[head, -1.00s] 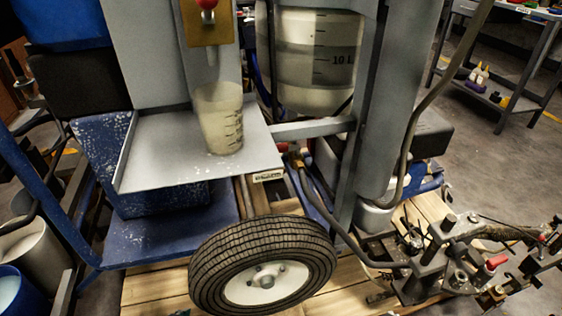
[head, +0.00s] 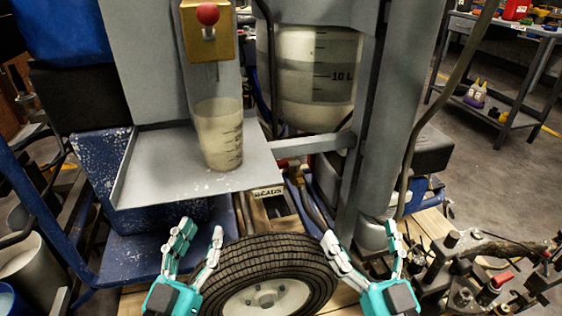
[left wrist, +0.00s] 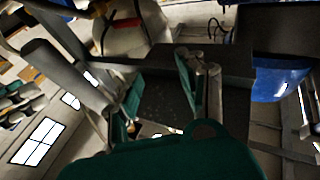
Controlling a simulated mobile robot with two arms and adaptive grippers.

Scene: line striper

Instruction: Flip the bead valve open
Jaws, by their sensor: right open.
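A red-knobbed lever (head: 208,15) stands on a yellow-brass plate (head: 222,42) at the upper left of the head view. Below it a translucent measuring cup (head: 219,135) stands on a grey tray (head: 150,185). A label reading "BEADS" (head: 268,191) is at the tray's front edge. A red-tipped lever (head: 502,279) also shows at the lower right. My left gripper (head: 200,234) is open and empty, in front of and below the tray; its fingers also show in the left wrist view (left wrist: 168,85). My right gripper (head: 360,236) is open and empty above the wheel's right side.
A translucent tank marked 10 L (head: 312,85) stands behind a grey post (head: 385,120). A hose (head: 425,120) runs down beside the post. A shelf (head: 510,115) stands at the back right.

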